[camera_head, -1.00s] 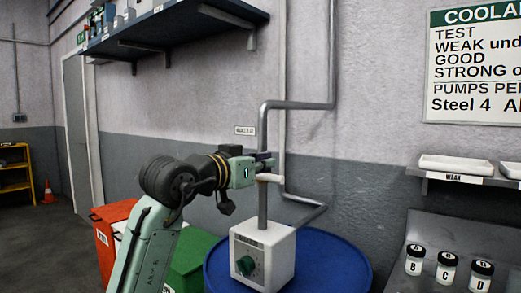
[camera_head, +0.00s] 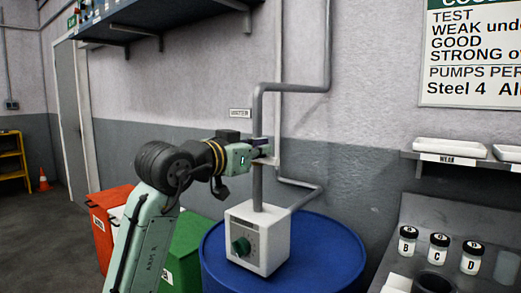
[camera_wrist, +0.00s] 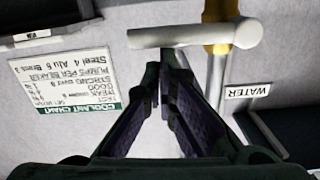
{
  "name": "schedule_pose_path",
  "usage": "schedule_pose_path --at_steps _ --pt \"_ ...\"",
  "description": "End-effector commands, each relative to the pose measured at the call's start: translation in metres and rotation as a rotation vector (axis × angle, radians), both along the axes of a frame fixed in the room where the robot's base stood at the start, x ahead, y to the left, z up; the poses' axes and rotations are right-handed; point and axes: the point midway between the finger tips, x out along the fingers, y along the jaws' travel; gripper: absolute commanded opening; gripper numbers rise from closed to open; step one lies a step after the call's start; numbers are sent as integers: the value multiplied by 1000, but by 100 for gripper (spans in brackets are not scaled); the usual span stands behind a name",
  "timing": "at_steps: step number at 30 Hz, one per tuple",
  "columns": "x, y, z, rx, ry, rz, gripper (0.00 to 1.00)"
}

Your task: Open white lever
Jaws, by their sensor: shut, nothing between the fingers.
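In the head view my gripper (camera_head: 266,150) is at the grey vertical pipe (camera_head: 258,115), above the white box with a green knob (camera_head: 262,238). The lever is mostly hidden or hard to make out there.
The box stands on a blue drum (camera_head: 330,252). A small WATER label (camera_wrist: 247,91) is on the wall near the pipe. A shelf with white trays (camera_head: 450,147) and several lidded jars (camera_head: 438,250) are at the right. Red (camera_head: 101,240) and green bins are at the left.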

Motion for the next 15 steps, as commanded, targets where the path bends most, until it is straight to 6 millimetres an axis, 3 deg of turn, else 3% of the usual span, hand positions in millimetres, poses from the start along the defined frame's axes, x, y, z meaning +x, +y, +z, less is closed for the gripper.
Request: schedule_pose_path --at_steps 15 --pt "-3 -5 -22 164 -117 -2 0"
